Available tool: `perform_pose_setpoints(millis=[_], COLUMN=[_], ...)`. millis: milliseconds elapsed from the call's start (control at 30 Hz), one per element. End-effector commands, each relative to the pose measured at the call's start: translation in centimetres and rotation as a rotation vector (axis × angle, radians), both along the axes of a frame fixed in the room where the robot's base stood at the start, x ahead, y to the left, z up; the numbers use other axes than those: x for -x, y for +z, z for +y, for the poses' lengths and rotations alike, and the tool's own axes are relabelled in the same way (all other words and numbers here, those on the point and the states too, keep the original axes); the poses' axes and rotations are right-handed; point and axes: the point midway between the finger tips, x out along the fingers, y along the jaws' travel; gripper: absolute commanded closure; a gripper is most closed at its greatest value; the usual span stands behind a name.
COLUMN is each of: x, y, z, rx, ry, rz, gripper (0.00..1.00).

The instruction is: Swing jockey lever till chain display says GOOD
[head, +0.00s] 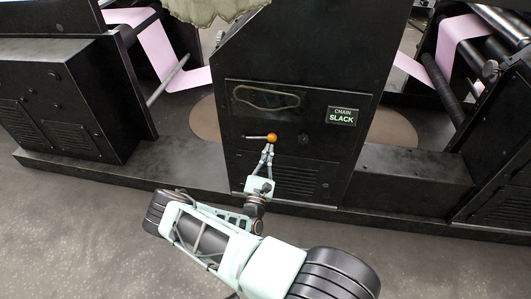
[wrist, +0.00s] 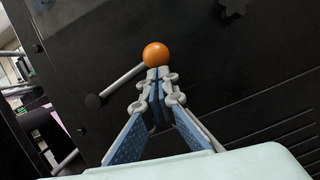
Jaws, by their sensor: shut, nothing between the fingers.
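The jockey lever is a silver rod (wrist: 122,80) with an orange ball knob (head: 272,138) at its right end, on the front of the black machine cabinet. In the head view it lies nearly level, its pivot at the left. The knob also shows in the wrist view (wrist: 155,54). The chain display (head: 342,115) reads "CHAIN SLACK". My gripper (head: 270,148) is shut and empty, its fingertips just below the knob. In the wrist view the fingertips overlap the knob's lower edge; I cannot tell whether they touch it.
Pink web (head: 157,50) runs over rollers at the left and more at the right (head: 444,50). A low black plinth (head: 415,190) runs along the floor. The grey floor in front is clear.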

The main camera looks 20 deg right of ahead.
Motion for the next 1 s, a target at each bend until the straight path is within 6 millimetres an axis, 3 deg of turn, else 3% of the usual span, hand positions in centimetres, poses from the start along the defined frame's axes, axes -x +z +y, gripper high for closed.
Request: perform_pose_setpoints(millis=[367, 600, 1000], x=[0.0, -0.3, -0.3], y=[0.2, 1.7, 1.2], z=[-0.1, -0.3, -0.4], rx=[0.000, 0.001, 0.000], ry=[0.000, 0.002, -0.002], rz=[0.000, 0.000, -0.001], gripper=[1.00, 1.00, 1.00])
